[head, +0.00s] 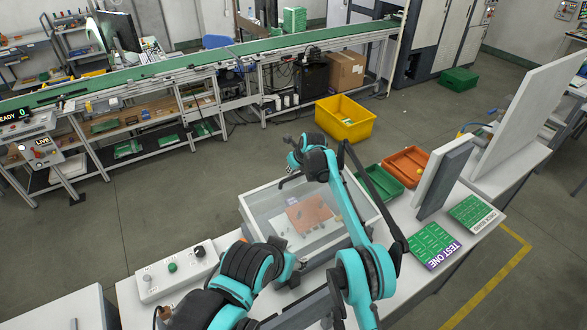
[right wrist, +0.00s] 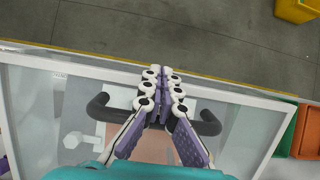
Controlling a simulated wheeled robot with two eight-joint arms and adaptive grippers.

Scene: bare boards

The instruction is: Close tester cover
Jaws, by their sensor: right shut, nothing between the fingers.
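The tester is a white-framed box (head: 253,232) with a clear cover (head: 262,203) on the bench, and an orange-brown board (head: 310,214) shows through the cover. In the right wrist view, the cover's pale frame (right wrist: 255,98) and clear pane fill the lower part. A black handle (right wrist: 98,106) spans the cover, its middle hidden by my right gripper (right wrist: 163,72). The right gripper is shut and empty, with its fingers over the handle; contact cannot be told. In the head view my right arm hides part of the cover. The cover's exact angle is unclear.
A control box (head: 172,268) with a knob stands left of the tester. Green (head: 381,186) and orange (head: 406,163) bins, a grey upright panel (head: 440,180) and the TEST ONE board mat (head: 432,244) lie right. A yellow crate (head: 345,118) stands on the floor beyond the bench.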

